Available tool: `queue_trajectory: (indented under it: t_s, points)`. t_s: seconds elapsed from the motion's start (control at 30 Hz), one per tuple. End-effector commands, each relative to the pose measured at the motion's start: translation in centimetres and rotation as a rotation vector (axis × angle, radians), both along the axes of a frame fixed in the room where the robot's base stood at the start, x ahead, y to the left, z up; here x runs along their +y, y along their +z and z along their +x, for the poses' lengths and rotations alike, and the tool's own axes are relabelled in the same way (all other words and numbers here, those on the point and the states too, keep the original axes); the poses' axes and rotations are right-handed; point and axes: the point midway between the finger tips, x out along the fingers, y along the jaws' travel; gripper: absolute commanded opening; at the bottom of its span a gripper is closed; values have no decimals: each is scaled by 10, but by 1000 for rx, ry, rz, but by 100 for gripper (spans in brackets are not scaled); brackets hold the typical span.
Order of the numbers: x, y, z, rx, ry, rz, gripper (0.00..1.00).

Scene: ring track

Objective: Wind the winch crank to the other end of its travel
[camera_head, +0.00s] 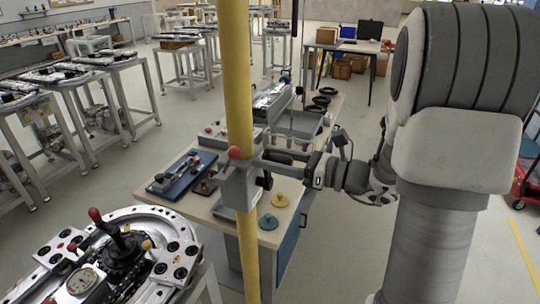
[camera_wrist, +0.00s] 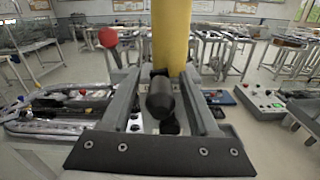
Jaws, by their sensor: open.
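The winch is a grey box (camera_head: 238,188) fixed to a yellow post (camera_head: 240,90), with a red ball (camera_head: 235,152) at its top; the ball shows at the left in the wrist view (camera_wrist: 108,37). A black cylindrical grip (camera_wrist: 160,98), seemingly the crank handle, points toward the wrist camera between my fingers. My gripper (camera_wrist: 159,78) is open, one finger on each side of this grip, with gaps visible. In the head view my gripper (camera_head: 268,159) reaches from the right to the winch. The crank arm behind the grip is mostly hidden.
A bench (camera_head: 180,207) behind the post holds a blue board (camera_head: 182,174), a yellow knob (camera_head: 279,199) and a teal knob (camera_head: 268,222). A round track table (camera_head: 120,260) with a red-topped lever stands at lower left. Open floor lies right of the bench.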

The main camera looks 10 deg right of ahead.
Motion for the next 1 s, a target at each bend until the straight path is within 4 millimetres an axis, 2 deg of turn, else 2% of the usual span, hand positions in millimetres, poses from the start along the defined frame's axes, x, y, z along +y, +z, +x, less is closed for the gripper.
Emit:
queue_trajectory:
  t_s: [0.33, 0.67, 1.0]
  points:
    - [3, 0, 3, -1, -2, -1, 61]
    - [3, 0, 2, 0, -1, 0, 2]
    - [3, 0, 2, -1, -1, 1, 0]
